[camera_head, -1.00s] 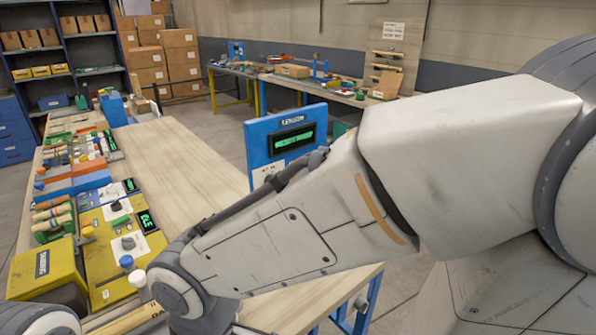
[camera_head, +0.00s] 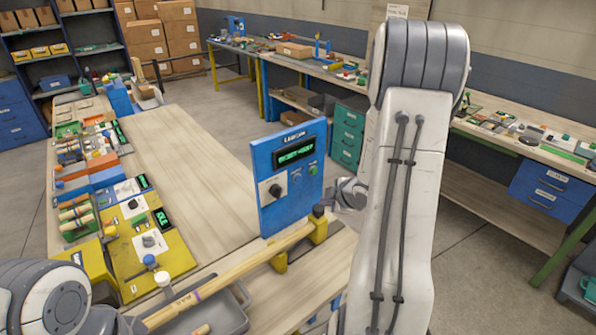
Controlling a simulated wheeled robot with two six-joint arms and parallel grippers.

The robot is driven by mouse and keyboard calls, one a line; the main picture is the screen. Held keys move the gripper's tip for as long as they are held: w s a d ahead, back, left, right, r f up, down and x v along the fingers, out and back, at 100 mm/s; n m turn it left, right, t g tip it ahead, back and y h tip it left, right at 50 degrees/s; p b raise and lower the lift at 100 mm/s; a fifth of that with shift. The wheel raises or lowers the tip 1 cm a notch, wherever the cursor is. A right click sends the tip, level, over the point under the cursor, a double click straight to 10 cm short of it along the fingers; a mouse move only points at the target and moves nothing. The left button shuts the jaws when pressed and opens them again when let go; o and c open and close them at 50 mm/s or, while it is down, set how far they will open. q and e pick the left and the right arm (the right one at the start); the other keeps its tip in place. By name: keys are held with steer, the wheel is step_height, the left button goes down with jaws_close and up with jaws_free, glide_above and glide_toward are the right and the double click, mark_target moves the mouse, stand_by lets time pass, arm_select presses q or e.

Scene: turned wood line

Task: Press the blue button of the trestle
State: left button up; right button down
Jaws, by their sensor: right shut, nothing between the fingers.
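A blue upright panel (camera_head: 300,205) with a lit green display (camera_head: 295,155) stands on the bench near its right edge. It has a black knob (camera_head: 275,190) on a white plate and a small green button (camera_head: 312,170) at its right side. I cannot make out which part is the trestle's blue button. A blue round cap (camera_head: 150,260) shows on the yellow panel at the left. My right gripper (camera_head: 347,194) is shut and empty, just right of the blue panel's edge and partly hidden by my forearm. My left gripper is outside the view.
A long wooden rod (camera_head: 230,274) lies across yellow supports (camera_head: 319,230) in front of the blue panel. A grey tray (camera_head: 235,318) is below it. The yellow panel (camera_head: 168,258) and several parts crowd the bench's left side. The bench top (camera_head: 190,170) between is clear.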

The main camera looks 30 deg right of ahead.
mark_target(298, 179)
steer(key=shift+s+d, duration=0.1)
steer(key=shift+d, duration=0.15)
steer(key=w, duration=0.8)
steer(key=shift+w+a+p, duration=0.3)
steer(key=shift+w+a, duration=0.05)
steer(key=shift+w, duration=0.05)
steer(key=shift+w+r, duration=0.1)
stand_by(1.9)
steer(key=shift+w, duration=0.3)
steer(key=shift+w, duration=0.35)
stand_by(0.7)
steer(key=shift+s, duration=0.75)
